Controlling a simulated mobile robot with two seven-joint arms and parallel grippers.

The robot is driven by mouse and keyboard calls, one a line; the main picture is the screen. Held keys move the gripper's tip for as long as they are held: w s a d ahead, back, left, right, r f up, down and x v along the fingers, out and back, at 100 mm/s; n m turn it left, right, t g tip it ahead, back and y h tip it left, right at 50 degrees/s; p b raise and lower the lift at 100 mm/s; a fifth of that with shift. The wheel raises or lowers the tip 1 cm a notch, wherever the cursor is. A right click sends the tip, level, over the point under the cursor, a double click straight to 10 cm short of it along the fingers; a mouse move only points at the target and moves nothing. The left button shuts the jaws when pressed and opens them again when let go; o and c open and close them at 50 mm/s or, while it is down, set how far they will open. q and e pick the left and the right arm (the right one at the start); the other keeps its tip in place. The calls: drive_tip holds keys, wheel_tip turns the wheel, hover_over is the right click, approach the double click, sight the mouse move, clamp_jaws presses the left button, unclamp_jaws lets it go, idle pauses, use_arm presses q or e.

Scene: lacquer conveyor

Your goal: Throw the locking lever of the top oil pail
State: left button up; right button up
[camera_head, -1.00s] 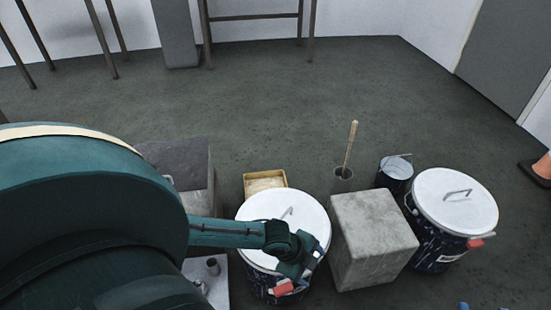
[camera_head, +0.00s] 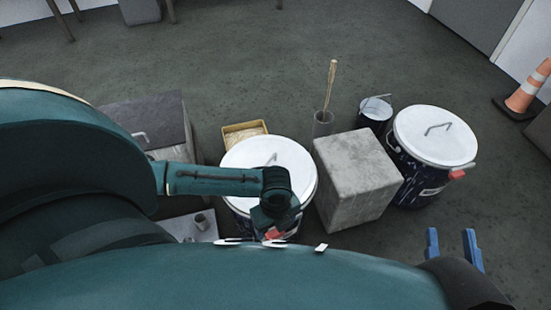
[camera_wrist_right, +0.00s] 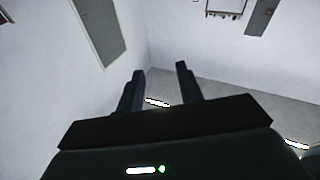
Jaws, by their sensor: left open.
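A dark pail with a white lid (camera_head: 252,156) stands at the middle of the head view. A red-tipped lever (camera_head: 275,234) shows at its front rim. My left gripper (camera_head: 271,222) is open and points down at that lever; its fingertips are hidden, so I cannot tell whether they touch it. A second dark pail with a white lid (camera_head: 420,130) stands at the right, with a red tip (camera_head: 457,174) at its rim. My right gripper (camera_head: 453,246) is open and empty, well away from both pails. Its spread fingers also show in the right wrist view (camera_wrist_right: 160,88).
A grey stone block (camera_head: 350,165) stands between the pails. Behind are a tube holding a wooden-handled tool (camera_head: 329,88), a small pail (camera_head: 376,108) and a yellow tray (camera_head: 228,137). A dark block (camera_head: 165,115) stands left. An orange cone (camera_head: 527,92) is at the far right.

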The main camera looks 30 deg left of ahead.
use_arm(q)
wheel_tip(320, 180, down, 4)
drive_tip(key=shift+f+b, duration=0.15)
drive_tip(key=shift+b, duration=0.6)
use_arm(e)
drive_tip(key=shift+a+m, duration=0.2)
drive_tip(key=shift+m, duration=0.1)
use_arm(q)
drive_tip(key=shift+c, duration=0.2)
